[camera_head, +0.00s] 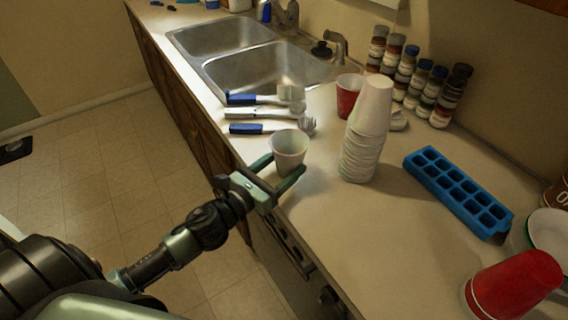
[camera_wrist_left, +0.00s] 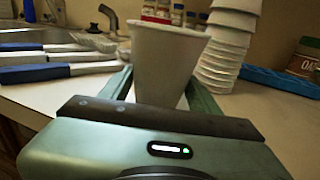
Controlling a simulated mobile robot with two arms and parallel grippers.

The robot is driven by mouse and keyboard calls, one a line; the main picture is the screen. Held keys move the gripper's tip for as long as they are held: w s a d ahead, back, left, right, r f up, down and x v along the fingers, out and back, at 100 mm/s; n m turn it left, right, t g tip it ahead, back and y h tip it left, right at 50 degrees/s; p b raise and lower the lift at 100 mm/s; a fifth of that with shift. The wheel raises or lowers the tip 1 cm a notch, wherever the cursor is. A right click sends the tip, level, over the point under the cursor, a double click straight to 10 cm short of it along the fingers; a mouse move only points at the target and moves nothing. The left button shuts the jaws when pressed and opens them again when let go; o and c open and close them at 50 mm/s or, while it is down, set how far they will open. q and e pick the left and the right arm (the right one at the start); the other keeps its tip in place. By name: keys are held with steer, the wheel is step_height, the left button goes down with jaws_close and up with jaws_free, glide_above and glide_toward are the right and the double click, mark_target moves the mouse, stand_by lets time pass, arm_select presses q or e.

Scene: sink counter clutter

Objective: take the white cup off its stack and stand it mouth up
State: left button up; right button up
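A white cup (camera_head: 290,152) is upright, mouth up, at the front edge of the counter, left of the stack. My left gripper (camera_head: 285,168) has one finger on each side of it, close against its wall; the cup also shows between the fingers in the left wrist view (camera_wrist_left: 166,62). Its base is hidden, so I cannot tell whether it touches the counter. A stack of white cups (camera_head: 360,155), mouth down, stands to the right, apart from the gripper. It also shows in the left wrist view (camera_wrist_left: 226,45). My right gripper is not in view.
Blue- and white-handled brushes (camera_head: 258,113) lie left of the stack, before the double sink (camera_head: 262,72). A red cup (camera_head: 348,95) and several spice jars (camera_head: 425,85) stand behind. A blue ice tray (camera_head: 458,192) and red cups (camera_head: 512,285) are at right. Counter right of the stack's front is clear.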

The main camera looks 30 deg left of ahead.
arm_select(q)
steer(key=o, duration=0.5)
steer(key=shift+s+a+f, duration=0.1)
steer(key=shift+s, duration=0.2)
steer(key=b+v, duration=0.2)
steer(key=v, duration=0.4)
steer(key=shift+s+a, duration=0.2)
steer(key=shift+s, duration=0.35)
